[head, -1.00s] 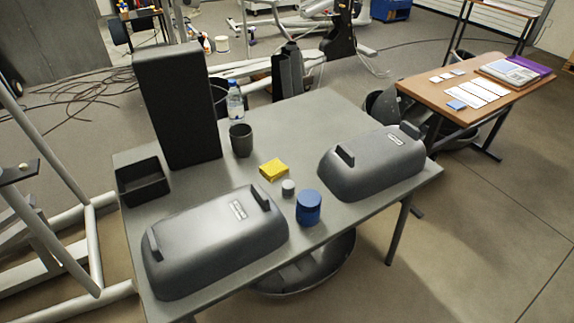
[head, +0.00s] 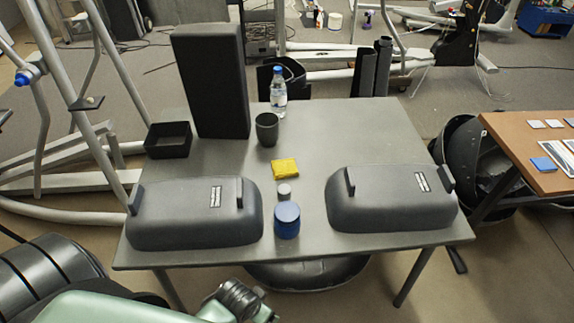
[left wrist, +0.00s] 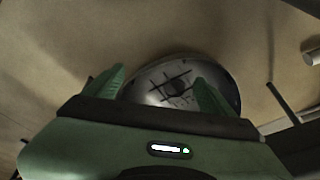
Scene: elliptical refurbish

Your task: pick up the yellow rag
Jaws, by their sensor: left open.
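The yellow rag (head: 285,169) lies folded flat near the middle of the grey table (head: 370,125). In the head view my left arm comes in at the bottom left, low in front of the table and well away from the rag. My right gripper is not in view.
Two dark grey covers (head: 195,212) (head: 390,200) flank the canister along the front. A tall black box (head: 210,80), an open black tray (head: 168,140) and a water bottle (head: 278,92) stand behind. A round dark metal part (left wrist: 180,80) sits below the table.

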